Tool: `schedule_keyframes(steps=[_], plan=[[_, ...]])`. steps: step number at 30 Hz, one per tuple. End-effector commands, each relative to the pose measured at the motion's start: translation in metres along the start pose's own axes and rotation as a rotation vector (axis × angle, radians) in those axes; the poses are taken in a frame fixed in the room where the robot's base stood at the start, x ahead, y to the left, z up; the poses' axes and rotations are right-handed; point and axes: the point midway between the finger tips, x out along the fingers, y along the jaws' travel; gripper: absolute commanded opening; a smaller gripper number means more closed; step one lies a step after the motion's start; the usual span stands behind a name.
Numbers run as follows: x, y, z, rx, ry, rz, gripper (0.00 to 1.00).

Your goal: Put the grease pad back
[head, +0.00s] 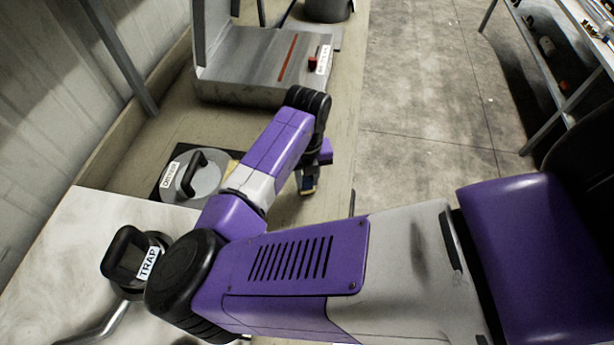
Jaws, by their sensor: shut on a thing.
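My gripper (307,186) is seen small and from above, beyond my purple forearm, over the right part of the bench. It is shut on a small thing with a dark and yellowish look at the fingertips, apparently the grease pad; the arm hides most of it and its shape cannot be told. A round grey lid (205,181) with a black handle and the label "OUTER" lies on a black square base left of my arm. A black-handled part (128,262) labelled "TRAP" stands on a pale surface at lower left.
A grey metal machine (265,62) with a red strip and a red part stands at the back of the bench (338,115). A dark round container (327,8) is behind it. The bench's right edge drops to concrete floor. A shelf with small items stands at upper right.

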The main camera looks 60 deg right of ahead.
Motion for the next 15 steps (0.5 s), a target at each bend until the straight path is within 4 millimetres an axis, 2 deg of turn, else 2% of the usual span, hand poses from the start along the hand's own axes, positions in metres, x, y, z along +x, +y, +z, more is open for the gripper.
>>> schedule_keyframes(steps=[3, 4, 6, 15], plan=[[0.0047, 0.0001, 0.0, 0.0, 0.0, 0.0, 0.0], [0.0031, 0.0001, 0.0, 0.0, 0.0, 0.0, 0.32], [0.0028, 0.0, -0.0001, 0.0, 0.0, 0.0, 0.46], [0.0025, 0.0, -0.0001, 0.0, 0.0, 0.0, 0.48]])
